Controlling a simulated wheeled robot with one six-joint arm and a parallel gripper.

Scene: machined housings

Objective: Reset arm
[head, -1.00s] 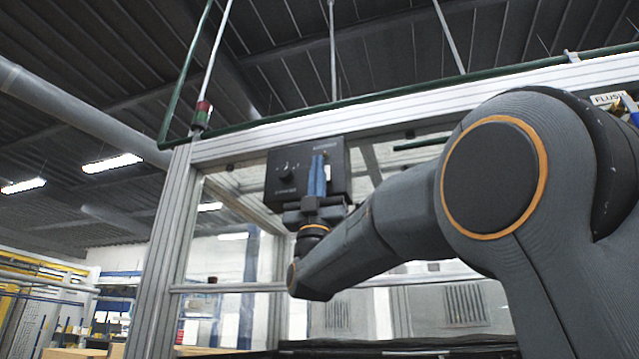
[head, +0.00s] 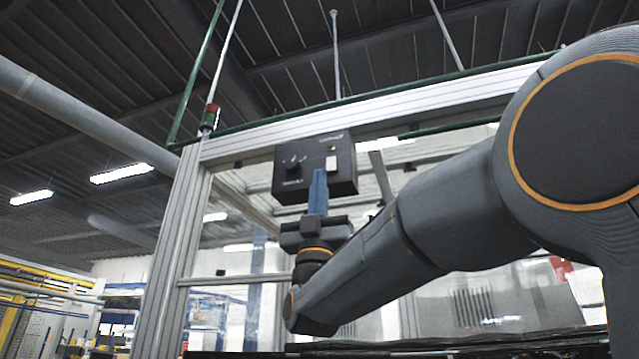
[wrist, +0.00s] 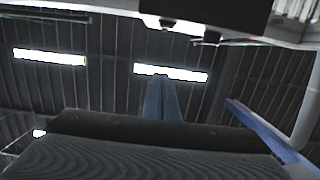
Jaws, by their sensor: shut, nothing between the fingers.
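My gripper (head: 318,190) points upward in the head view, its blue fingers together and empty. The fingers overlap the lower part of a black control box in the picture; I cannot tell whether they touch it. In the wrist view my gripper (wrist: 162,98) shows as two blue fingers side by side, pointing up toward the ceiling lights. My arm reaches in from the right of the head view and covers part of what is behind it.
The black control box (head: 300,165) with knobs hangs from an aluminium frame (head: 178,265). It shows dark at the top of the wrist view (wrist: 205,12). A red and green signal light (head: 209,118) stands on the frame's corner. A dark surface (head: 450,344) lies below the arm.

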